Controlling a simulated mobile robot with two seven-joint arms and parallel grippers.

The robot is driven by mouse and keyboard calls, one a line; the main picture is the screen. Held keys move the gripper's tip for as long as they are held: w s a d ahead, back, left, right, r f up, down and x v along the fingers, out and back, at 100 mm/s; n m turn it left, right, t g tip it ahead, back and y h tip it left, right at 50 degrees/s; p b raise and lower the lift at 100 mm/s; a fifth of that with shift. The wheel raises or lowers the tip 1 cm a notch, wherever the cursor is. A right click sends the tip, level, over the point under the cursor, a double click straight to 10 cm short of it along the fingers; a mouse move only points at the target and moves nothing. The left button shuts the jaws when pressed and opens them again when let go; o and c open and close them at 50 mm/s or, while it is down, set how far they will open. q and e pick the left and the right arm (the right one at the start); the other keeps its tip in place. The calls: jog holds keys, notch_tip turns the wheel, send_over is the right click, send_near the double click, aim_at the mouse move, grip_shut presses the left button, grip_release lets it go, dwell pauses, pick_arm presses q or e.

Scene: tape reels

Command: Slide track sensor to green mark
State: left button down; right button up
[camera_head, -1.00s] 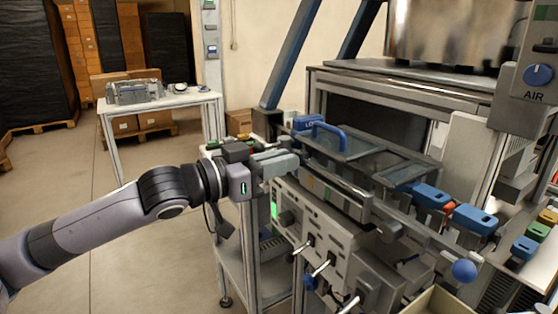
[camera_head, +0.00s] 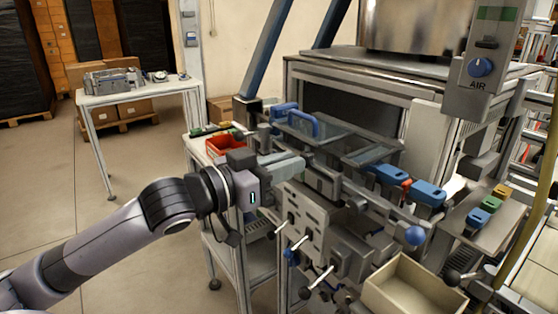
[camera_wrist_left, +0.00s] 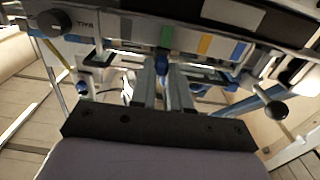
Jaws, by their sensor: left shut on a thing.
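The track sensor seems to be the small blue piece (camera_wrist_left: 162,64) between the fingertips in the left wrist view; its body is mostly hidden. My left gripper (camera_wrist_left: 162,72) is shut on it. The green mark (camera_wrist_left: 167,37) is on the machine's rail, right above the blue piece in that view and nearly in line with it. A tan mark (camera_wrist_left: 204,45) and a blue mark (camera_wrist_left: 238,51) follow to its right. In the head view my left gripper (camera_head: 302,163) reaches the machine's front rail, and the sensor cannot be made out. My right gripper is not in view.
Knobs and levers (camera_head: 318,275) stick out below the gripper. A blue handle (camera_head: 302,121) on a glazed lid is behind it. A red bin (camera_head: 224,146) is left of it. Blue blocks (camera_head: 428,193) and an open box (camera_head: 415,290) are to the right.

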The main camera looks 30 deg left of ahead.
pick_arm(q)
jog(key=shift+f, duration=0.15)
jog(key=c, duration=1.1)
grip_release()
jog(key=shift+a, duration=0.1)
jog(key=shift+p+v, duration=1.4)
jog(key=shift+v, duration=2.15)
